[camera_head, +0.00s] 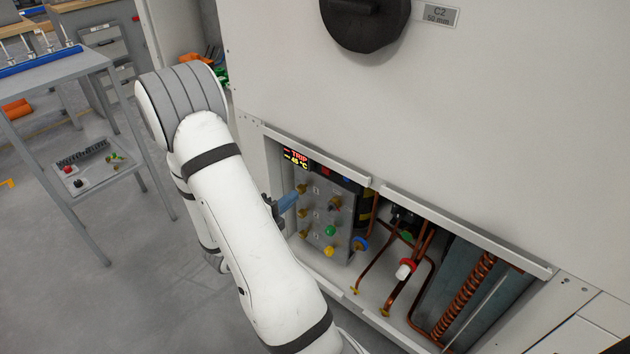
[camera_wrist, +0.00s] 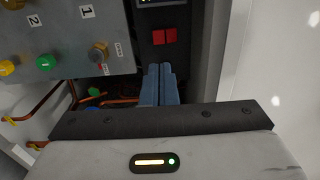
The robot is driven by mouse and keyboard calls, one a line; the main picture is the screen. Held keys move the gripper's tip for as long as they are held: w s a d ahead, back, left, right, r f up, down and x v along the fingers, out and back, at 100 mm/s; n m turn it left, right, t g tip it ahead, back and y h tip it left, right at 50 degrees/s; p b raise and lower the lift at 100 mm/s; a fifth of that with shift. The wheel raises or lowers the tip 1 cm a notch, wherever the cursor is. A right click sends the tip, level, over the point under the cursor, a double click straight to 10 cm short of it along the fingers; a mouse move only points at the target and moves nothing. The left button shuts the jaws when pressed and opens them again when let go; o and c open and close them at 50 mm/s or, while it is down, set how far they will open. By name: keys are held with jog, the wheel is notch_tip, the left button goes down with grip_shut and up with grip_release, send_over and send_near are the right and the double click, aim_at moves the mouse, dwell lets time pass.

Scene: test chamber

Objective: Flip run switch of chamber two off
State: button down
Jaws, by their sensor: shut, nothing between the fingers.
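The chamber (camera_head: 480,130) carries a "C2" plate (camera_head: 440,14). In its open lower bay is a grey control panel (camera_head: 318,222) with a display (camera_head: 296,158) reading TRIP and a minus 45 °C value. The panel has brass-coloured knobs, a green button (camera_head: 330,231) and a yellow one (camera_head: 328,251). Which one is the run switch I cannot tell. My gripper (camera_head: 290,201) is shut and empty in front of the panel; its blue fingers (camera_wrist: 158,72) point toward the rockers, contact unclear.
Copper pipes and a red-and-white valve (camera_head: 405,269) fill the bay right of the panel. A metal lip (camera_head: 470,232) runs above the bay. A grey trolley (camera_head: 70,130) stands at the left, with open floor between.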

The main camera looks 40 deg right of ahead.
aim_at(325, 172)
jog(key=d+b, duration=0.1)
jog(key=d, duration=0.2)
jog(key=d+b, duration=0.1)
jog(key=d, duration=0.3)
jog(key=w+d, duration=0.1)
jog(key=d, duration=0.3)
jog(key=shift+d+b, duration=0.2)
jog(key=shift+b, duration=0.2)
jog(key=shift+d, duration=0.1)
jog(key=p, duration=0.2)
jog(key=shift+d+r+p, duration=0.15)
jog(key=shift+d+p, duration=0.15)
jog(key=shift+p, duration=0.05)
jog(key=shift+f+b, duration=0.25)
jog(key=shift+b, duration=0.05)
jog(key=shift+a+f, duration=0.1)
jog(key=a+f, duration=0.3)
jog(key=a, duration=0.3)
jog(key=s+a+f+p, duration=0.1)
jog(key=a+f, duration=0.2)
jog(key=a, duration=0.4)
